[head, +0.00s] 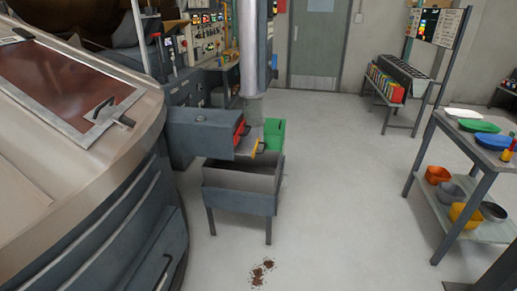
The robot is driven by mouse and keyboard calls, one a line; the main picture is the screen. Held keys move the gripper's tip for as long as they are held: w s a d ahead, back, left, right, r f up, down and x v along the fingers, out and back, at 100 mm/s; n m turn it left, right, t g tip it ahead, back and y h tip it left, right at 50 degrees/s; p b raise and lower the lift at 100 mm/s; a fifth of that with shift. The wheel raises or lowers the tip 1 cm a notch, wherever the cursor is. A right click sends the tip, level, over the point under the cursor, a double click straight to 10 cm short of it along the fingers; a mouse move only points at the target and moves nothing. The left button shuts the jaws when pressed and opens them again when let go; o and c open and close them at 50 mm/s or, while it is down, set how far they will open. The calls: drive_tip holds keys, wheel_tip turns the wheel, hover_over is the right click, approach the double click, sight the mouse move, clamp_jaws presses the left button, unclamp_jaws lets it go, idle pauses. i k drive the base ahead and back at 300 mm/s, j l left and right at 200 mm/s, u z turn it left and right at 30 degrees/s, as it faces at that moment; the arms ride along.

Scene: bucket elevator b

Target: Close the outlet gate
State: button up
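A grey box-shaped housing (203,130) stands left of centre, beside the foot of a tall grey column (252,50). A red part (239,128) shows at the housing's right end. A small yellow part (257,148), perhaps a handle, sticks out near it. I cannot tell for certain which part is the outlet gate, or whether it is open or shut. Below it stands a grey open-topped trough (240,201) on legs. My gripper is not in view.
A large metal drum-like machine (100,190) with a framed brown panel fills the left. A green bin (274,132) stands behind the trough. Brown bits (262,271) lie on the floor. A table (465,150) with bowls stands right.

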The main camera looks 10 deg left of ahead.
sight(247, 146)
drive_tip(key=i+j, duration=0.15)
drive_tip(key=i, duration=0.7)
drive_tip(key=i+j, duration=0.1)
drive_tip(key=i, duration=0.75)
drive_tip(key=i+j, duration=0.15)
drive_tip(key=i, duration=0.75)
drive_tip(key=j+u, duration=0.05)
